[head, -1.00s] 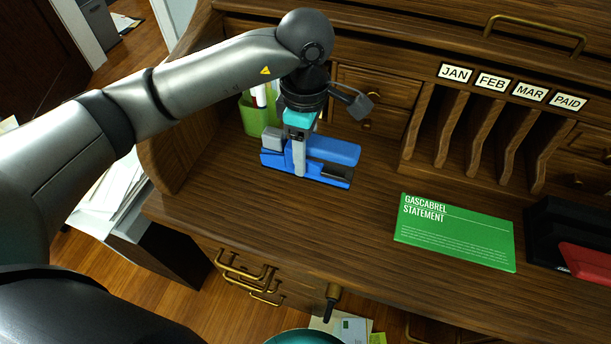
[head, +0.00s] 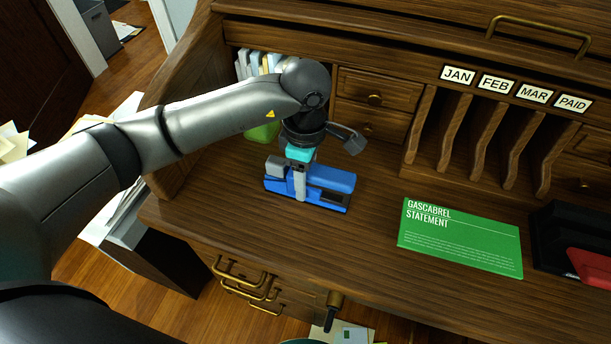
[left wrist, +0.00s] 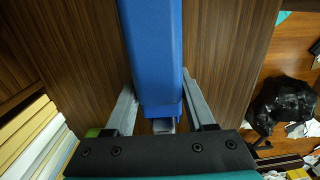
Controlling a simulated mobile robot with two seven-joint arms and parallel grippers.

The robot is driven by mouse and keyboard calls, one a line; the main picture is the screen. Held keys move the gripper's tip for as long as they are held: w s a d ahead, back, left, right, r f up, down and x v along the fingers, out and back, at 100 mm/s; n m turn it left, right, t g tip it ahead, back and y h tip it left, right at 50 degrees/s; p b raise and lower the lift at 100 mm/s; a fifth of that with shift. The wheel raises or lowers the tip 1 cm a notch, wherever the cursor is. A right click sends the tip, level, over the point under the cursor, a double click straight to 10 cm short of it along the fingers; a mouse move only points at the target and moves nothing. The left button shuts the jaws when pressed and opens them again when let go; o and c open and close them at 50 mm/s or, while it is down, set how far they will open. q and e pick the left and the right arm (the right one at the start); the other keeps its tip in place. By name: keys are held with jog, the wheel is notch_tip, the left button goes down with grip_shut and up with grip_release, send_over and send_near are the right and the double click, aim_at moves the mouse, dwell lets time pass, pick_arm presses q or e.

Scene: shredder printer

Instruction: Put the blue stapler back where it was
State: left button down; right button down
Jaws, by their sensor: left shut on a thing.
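The blue stapler (head: 330,178) is at the left part of the wooden desk top, in front of the small drawers. My left gripper (head: 300,187) comes down over it from above, with a finger across its near side, shut on it. In the left wrist view the stapler (left wrist: 155,55) runs up from between the two grey fingers (left wrist: 160,110). Whether its underside touches the desk is hard to tell. My right gripper is not in view.
A green card (head: 460,238) lies on the desk right of the stapler. A black and red object (head: 590,265) is at the far right. Wooden dividers (head: 480,140) and small drawers (head: 375,95) stand behind. A green cup (head: 262,133) is partly hidden behind my arm.

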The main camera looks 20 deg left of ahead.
pick_arm(q)
jog(key=shift+c, duration=1.2)
grip_release()
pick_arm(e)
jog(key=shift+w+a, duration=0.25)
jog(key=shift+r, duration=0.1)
pick_arm(q)
jog(key=shift+r, duration=0.1)
notch_tip(320, 180, up, 6)
jog(key=shift+f+p, duration=0.2)
jog(key=shift+p, duration=0.7)
notch_tip(320, 180, up, 6)
jog(key=shift+r+p, duration=0.2)
jog(key=shift+p, duration=0.5)
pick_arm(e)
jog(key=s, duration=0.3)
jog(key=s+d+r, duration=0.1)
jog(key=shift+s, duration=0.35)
